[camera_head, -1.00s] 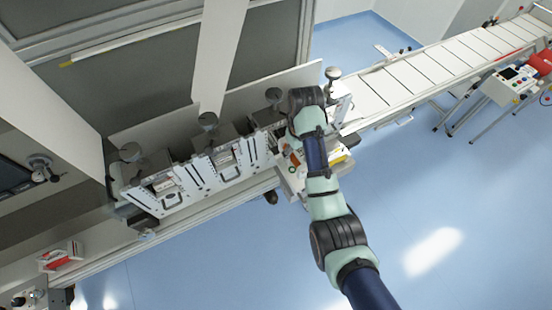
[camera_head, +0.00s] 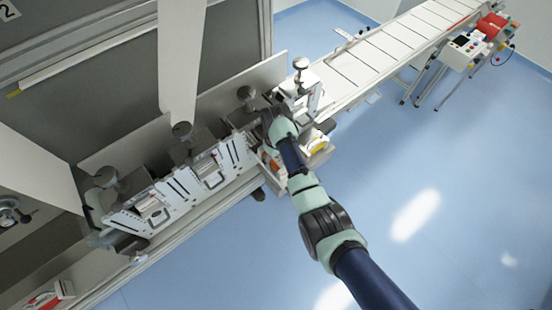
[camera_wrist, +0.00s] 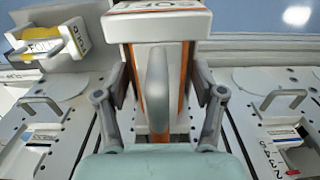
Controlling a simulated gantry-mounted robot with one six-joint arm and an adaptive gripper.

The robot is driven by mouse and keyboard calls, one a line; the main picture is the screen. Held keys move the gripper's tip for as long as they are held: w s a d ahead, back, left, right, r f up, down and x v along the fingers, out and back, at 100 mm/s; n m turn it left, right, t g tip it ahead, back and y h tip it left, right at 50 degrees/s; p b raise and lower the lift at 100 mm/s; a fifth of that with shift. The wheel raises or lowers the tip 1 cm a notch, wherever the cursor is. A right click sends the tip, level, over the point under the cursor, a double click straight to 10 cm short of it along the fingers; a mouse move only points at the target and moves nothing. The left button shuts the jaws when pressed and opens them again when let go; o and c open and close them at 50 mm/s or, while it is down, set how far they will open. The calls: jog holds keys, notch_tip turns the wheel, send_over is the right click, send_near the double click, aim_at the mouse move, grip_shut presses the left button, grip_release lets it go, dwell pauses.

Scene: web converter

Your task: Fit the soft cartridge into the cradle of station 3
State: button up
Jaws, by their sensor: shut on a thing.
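My gripper (camera_wrist: 160,100) is shut on the soft cartridge (camera_wrist: 172,28), a white block with orange stripes and a grey handle, its lettered end at the top of the wrist view. A finger stands on each side of it. In the head view my gripper (camera_head: 274,122) is at the right end of the row of stations, and the cartridge cannot be made out. The row has a white slotted front (camera_head: 186,190). I cannot tell which place is station 3, nor whether the cartridge touches a cradle; its body hides what lies behind it.
A yellow-marked cartridge (camera_wrist: 42,46) sits at upper left in the wrist view. Cartridges with handles sit in slotted plates at left (camera_wrist: 38,135) and right (camera_wrist: 283,135). A conveyor (camera_head: 385,50) runs off to the upper right. Open blue floor (camera_head: 450,170) lies right of my arm.

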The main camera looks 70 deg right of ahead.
jog(key=shift+w+d+f, duration=0.1)
jog(key=shift+f, duration=0.2)
jog(key=shift+f, duration=0.2)
jog(key=o, duration=1.6)
jog(key=shift+c, duration=0.2)
jog(key=shift+r, duration=0.15)
notch_tip(320, 180, up, 12)
jog(key=shift+r+p, duration=0.1)
jog(key=shift+p, duration=0.55)
